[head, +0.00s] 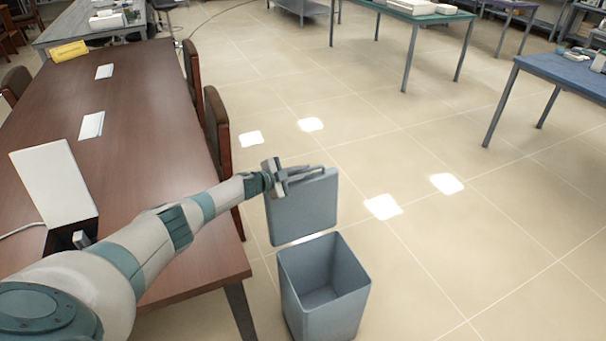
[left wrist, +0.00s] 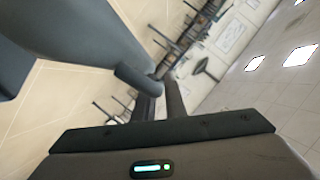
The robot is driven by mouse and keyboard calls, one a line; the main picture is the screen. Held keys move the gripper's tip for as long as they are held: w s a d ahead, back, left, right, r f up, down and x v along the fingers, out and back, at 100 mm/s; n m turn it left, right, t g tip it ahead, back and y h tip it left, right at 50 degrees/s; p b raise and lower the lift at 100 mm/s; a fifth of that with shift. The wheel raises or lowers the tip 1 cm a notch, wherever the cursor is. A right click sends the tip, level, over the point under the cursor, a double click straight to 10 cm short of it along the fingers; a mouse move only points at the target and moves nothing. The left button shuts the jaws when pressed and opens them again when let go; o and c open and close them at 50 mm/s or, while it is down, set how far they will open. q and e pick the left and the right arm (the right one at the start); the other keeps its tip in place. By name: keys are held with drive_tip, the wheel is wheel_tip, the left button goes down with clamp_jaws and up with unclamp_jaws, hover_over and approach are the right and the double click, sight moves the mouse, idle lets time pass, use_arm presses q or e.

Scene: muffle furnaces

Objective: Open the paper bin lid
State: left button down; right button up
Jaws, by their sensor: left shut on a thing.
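The grey paper bin (head: 325,290) stands on the floor by the near right corner of the brown table. Its mouth is uncovered and the inside shows, with nothing clear to see in it. The grey lid (head: 305,212) stands roughly upright behind the mouth, with a narrow bright strip between its lower edge and the rim. My left gripper (head: 302,175) is shut on the lid at its top edge. In the left wrist view, a grey surface that looks like the lid (left wrist: 75,35) fills the upper left beside the fingers. My right gripper is not in view.
The brown table (head: 150,125) runs along the left, under my left arm, with brown chairs (head: 217,135) at its right side. A white panel-like box (head: 53,183) stands on it. The tiled floor right of the bin is clear up to the green and blue tables (head: 560,75).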

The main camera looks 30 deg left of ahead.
use_arm(q)
drive_tip(key=c, duration=2.1)
unclamp_jaws()
drive_tip(key=shift+s, duration=0.1)
drive_tip(key=shift+v, duration=0.75)
drive_tip(key=v, duration=1.5)
drive_tip(key=shift+s+a+r+b, duration=0.1)
drive_tip(key=shift+s+r+b, duration=0.1)
drive_tip(key=shift+s+b, duration=0.15)
